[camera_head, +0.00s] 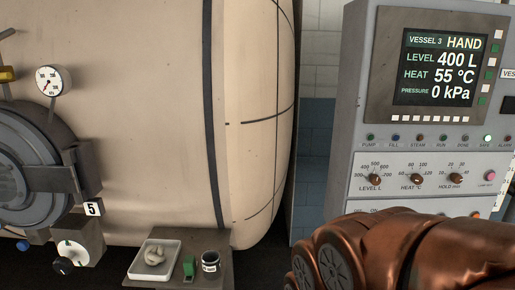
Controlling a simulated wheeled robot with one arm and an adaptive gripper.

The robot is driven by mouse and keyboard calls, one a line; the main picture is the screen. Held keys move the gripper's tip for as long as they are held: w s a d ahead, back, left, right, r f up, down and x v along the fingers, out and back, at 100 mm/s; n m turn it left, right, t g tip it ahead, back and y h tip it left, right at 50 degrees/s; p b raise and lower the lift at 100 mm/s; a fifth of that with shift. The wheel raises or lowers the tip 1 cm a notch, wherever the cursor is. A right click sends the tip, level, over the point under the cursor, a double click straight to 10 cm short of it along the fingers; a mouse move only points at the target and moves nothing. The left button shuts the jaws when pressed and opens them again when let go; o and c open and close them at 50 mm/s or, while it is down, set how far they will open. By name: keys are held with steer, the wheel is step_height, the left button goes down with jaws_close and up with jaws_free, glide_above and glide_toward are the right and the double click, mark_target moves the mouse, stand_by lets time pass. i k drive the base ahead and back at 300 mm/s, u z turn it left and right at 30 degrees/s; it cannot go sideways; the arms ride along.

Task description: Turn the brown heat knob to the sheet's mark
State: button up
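The brown heat knob (416,180) is the middle one of three small knobs on the grey control cabinet's white panel strip. It has a printed scale above it and the label HEAT °C below. Its pointer is too small to read. The display (440,68) above reads VESSEL 3, HAND, LEVEL 400 L, HEAT 55 °C, PRESSURE 0 kPa. I cannot make out a sheet with a mark. My copper-coloured arm fills the lower right, below the knobs and in front of the cabinet's lower part. My gripper's fingers do not show.
The level knob (374,180) and hold knob (456,180) flank the heat knob, with a pink button (490,176) at right. A large beige vessel (150,100) fills the left. A small stand holds a white tray (136,264), a green object (189,266) and a dark jar (210,262).

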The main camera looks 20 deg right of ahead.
mark_target(416, 179)
steer(key=z, duration=1.65)
